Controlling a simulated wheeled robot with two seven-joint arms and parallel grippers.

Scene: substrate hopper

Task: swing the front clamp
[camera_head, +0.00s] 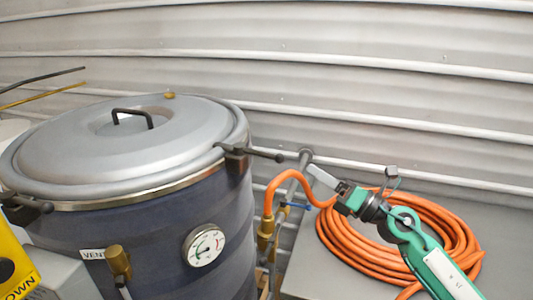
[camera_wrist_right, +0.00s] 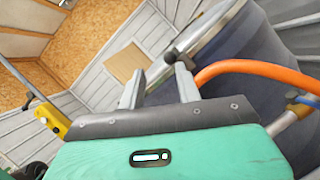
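A dark blue drum hopper (camera_head: 150,245) with a grey domed lid (camera_head: 75,150) stands at the left of the head view. A dark clamp with a bar handle (camera_head: 243,155) sits on the right of its rim, its handle pointing right. Another dark clamp (camera_head: 28,207) sits at the left front of the rim. My right gripper (camera_head: 356,174) is open and empty, to the right of the right-hand clamp and apart from it. In the right wrist view, a dark knob (camera_wrist_right: 171,56) shows just beyond the open fingers (camera_wrist_right: 160,72). My left gripper is not in view.
A coiled orange hose (camera_head: 340,240) lies on a grey surface (camera_head: 310,265) beneath my right arm. A dial gauge (camera_head: 204,245) and a brass valve (camera_head: 119,262) are on the drum's front. A yellow object (camera_head: 15,270) stands at lower left. A ribbed metal wall (camera_head: 350,60) is behind.

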